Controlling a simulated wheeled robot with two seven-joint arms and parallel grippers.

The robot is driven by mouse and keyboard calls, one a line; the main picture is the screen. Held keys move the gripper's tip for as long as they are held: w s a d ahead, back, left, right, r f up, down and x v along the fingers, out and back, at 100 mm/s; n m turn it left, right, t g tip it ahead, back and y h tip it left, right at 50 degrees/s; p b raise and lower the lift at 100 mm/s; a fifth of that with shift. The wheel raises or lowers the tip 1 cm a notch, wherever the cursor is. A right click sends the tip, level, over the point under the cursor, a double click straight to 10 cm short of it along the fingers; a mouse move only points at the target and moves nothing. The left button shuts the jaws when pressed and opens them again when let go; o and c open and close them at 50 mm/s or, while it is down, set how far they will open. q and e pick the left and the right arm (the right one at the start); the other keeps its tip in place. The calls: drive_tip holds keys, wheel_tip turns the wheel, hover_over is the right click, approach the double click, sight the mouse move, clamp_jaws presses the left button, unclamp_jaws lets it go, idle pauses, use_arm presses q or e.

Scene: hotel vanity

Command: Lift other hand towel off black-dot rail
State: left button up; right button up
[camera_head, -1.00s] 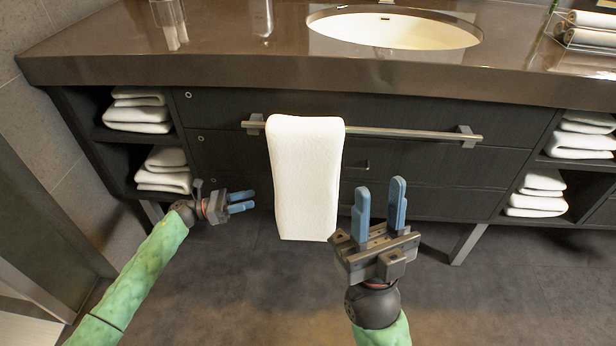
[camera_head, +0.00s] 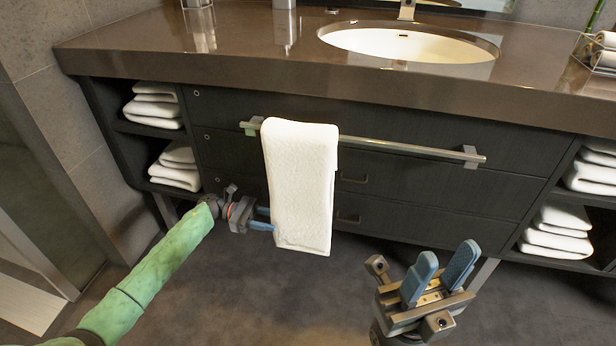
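A white hand towel (camera_head: 300,185) hangs folded over the metal rail (camera_head: 400,147) on the front of the dark vanity, near the rail's left end. I cannot make out a black dot on the rail. My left gripper (camera_head: 268,218) is at the towel's lower left edge, its fingers apart and pointing right. The fingertips reach the towel's edge; whether they touch it or pass behind it is unclear. My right gripper (camera_head: 440,274) is open and empty, low in front of the vanity, to the right of the towel and below the rail.
Folded white towels fill the left shelves (camera_head: 155,104) and the right shelves (camera_head: 556,228). The brown countertop (camera_head: 250,60) with a white sink (camera_head: 405,44) overhangs the rail. The floor (camera_head: 270,300) in front is clear.

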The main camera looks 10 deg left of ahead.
sight(290, 224)
use_arm(q)
drive_tip(key=shift+s+d+b, duration=0.1)
drive_tip(key=shift+d+b, duration=0.45)
drive_tip(key=shift+d, duration=2.8)
clamp_jaws()
